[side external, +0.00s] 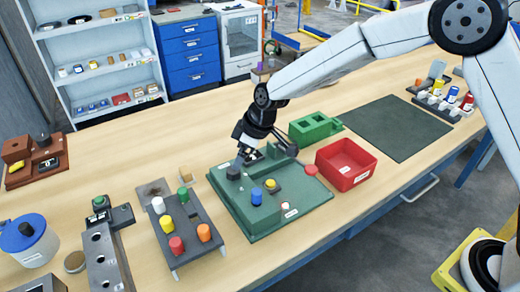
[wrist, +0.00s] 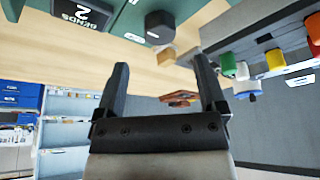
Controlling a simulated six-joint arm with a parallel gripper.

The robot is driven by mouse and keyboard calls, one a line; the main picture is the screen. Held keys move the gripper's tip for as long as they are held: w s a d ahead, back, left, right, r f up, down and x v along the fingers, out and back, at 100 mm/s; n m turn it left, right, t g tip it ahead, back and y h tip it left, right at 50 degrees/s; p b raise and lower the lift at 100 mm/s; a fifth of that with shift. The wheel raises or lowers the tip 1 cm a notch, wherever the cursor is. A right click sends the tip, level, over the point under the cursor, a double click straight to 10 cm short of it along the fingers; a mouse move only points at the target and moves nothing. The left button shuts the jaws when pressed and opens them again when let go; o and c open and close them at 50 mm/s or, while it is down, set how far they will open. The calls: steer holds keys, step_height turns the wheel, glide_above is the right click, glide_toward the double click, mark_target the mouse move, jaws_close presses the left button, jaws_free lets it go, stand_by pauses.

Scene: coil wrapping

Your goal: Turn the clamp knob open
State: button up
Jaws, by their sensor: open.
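A green fixture plate (side external: 265,222) lies on the workbench with several parts on it. A black knob (side external: 233,173) stands at its back left corner; it also shows in the wrist view (wrist: 160,27), at the top centre, beyond my fingertips. I take it for the clamp knob, but no marking on it is readable. My gripper (side external: 246,156) is just above and behind that knob in the side view. In the wrist view my gripper (wrist: 162,68) has its two fingers wide apart with nothing between them. I cannot tell its exact height over the plate.
On the plate are a blue cylinder (side external: 256,195) and a red button (side external: 310,170). A red bin (side external: 346,165) and a green block (side external: 315,128) stand to the right. A grey rack with coloured pegs (side external: 187,232) stands to the left. A dark mat (side external: 398,127) is bare.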

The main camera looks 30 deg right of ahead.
mark_target(234, 175)
steer(key=shift+x, duration=3)
steer(key=shift+f, duration=0.1)
steer(key=shift+c, duration=0.2)
jaws_close()
steer(key=shift+m+t, duration=0.3)
steer(key=shift+m, duration=0.6)
steer(key=shift+a+m+h, duration=0.1)
steer(key=shift+m+h, duration=0.7)
steer(key=shift+m, duration=0.7)
steer(key=shift+s+m, duration=0.1)
steer(key=shift+m, duration=0.5)
